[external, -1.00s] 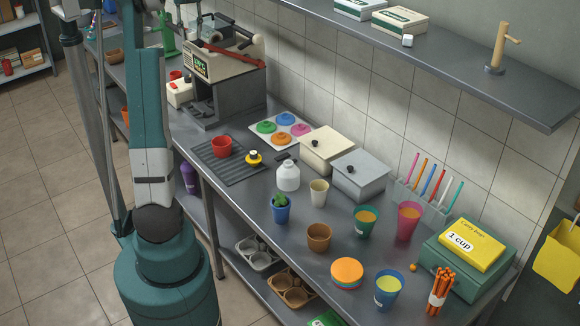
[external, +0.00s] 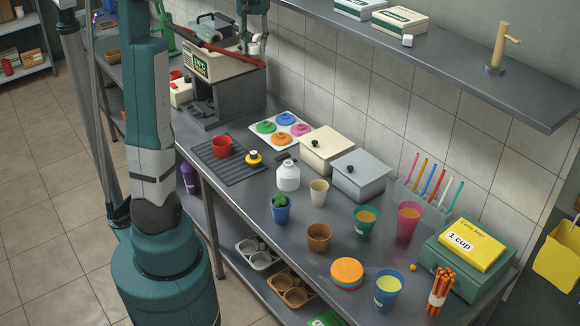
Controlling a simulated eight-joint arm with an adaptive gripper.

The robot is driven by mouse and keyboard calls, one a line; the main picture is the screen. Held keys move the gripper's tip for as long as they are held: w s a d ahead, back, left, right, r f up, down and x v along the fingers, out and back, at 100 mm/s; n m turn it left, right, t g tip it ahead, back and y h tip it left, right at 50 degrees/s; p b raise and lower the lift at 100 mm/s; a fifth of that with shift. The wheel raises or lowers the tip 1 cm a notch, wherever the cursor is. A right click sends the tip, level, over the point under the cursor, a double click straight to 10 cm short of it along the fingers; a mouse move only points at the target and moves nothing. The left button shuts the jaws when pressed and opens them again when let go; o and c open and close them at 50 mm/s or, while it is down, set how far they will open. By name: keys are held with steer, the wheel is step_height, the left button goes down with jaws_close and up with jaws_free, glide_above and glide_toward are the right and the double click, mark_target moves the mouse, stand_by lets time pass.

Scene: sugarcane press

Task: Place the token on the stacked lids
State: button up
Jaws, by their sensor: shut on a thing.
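My gripper (external: 254,40) is high at the top, in front of the tiled wall and beside the press's red lever. It is shut on a small pale thing, too small in the picture to tell whether it is the token. A round stack of orange-topped discs (external: 347,272), which look like the stacked lids, lies at the front of the steel counter, well away from my gripper. Several coloured lids (external: 284,128) lie apart on a white tray behind the dark mat.
The press (external: 213,75) with its red lever stands close to my gripper. Cups, a brown pot (external: 319,237), a blue cup (external: 388,291) and orange sticks (external: 440,290) crowd around the stack. A shelf (external: 450,50) overhangs the counter's back right.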

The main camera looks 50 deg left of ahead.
steer(key=s+d+f+m+p, duration=0.15)
steer(key=d+m, duration=0.25)
steer(key=d, duration=1.8)
glide_above(288, 163)
step_height(288, 163, down, 24)
steer(key=shift+w+f+p, duration=0.1)
steer(key=shift+f+p, duration=0.25)
steer(key=shift+f, duration=0.45)
steer(key=shift+f, duration=0.1)
steer(key=shift+f, duration=2.85)
steer(key=shift+f, duration=2.05)
steer(key=shift+f, duration=0.15)
